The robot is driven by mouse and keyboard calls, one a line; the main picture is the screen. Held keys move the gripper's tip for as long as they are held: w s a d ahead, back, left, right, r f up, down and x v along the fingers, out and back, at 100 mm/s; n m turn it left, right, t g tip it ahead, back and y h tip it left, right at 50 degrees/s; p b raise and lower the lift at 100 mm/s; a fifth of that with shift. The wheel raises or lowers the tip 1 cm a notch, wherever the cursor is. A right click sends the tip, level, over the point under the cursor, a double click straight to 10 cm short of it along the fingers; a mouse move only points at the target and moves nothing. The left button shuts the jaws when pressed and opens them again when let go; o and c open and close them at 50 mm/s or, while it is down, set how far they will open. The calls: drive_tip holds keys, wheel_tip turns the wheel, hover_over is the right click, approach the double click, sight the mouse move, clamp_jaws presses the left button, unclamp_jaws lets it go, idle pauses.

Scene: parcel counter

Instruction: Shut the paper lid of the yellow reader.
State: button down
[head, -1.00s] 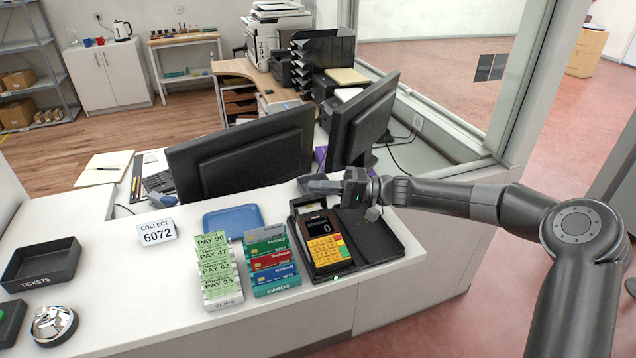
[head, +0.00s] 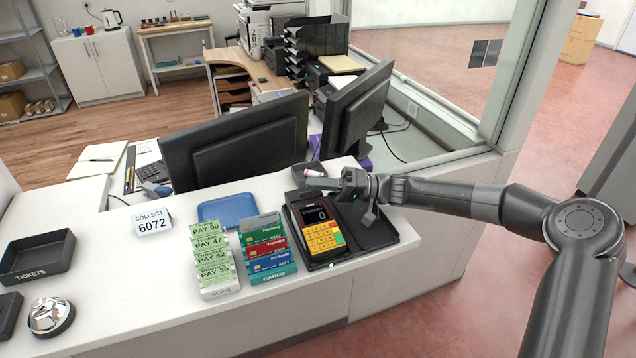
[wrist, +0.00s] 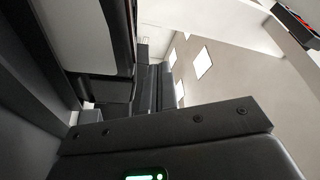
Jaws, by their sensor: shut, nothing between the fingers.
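The yellow reader (head: 322,236) lies in a black case (head: 392,238) on the counter. Its dark screen reads 0, above yellow, red and green keys. A black part stands at its far end, partly behind my gripper; I cannot tell the paper lid clearly or how far open it is. My gripper (head: 318,184) is shut and empty, pointing left just beyond and above the reader's far end. I cannot tell whether it touches anything.
A small dark box with a pink-and-white roll (head: 316,173) is behind the gripper. Two monitors (head: 235,145) (head: 358,108) stand close behind the counter. Racks of cards (head: 268,250) and slips (head: 213,258), and a blue tray (head: 230,209), are left of the reader.

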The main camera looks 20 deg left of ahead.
drive_tip(key=shift+r, duration=0.55)
wheel_tip(320, 180, up, 3)
drive_tip(key=shift+r, duration=0.15)
drive_tip(key=w+d+r, duration=0.1)
drive_tip(key=d+r, duration=0.5)
drive_tip(key=d, duration=0.5)
drive_tip(key=s+d+f+m+t+h, duration=0.4)
drive_tip(key=s+d+f+t+h, duration=0.1)
drive_tip(key=s+f+h, duration=0.5)
drive_tip(key=s+d+r+m+t+h, duration=0.2)
drive_tip(key=s+d, duration=0.3)
drive_tip(key=d, duration=0.3)
drive_tip(key=s+d+r+m+t+h, duration=0.2)
drive_tip(key=s+d+m+t+h, duration=0.1)
drive_tip(key=d, duration=0.6)
drive_tip(key=s+d+r+m+t+h, duration=0.2)
drive_tip(key=s+d+r+t, duration=0.1)
drive_tip(key=s+d+t, duration=0.2)
drive_tip(key=s+d, duration=0.2)
drive_tip(key=d, duration=0.1)
drive_tip(key=shift+d+m+h, duration=0.3)
drive_tip(key=shift+d, duration=0.05)
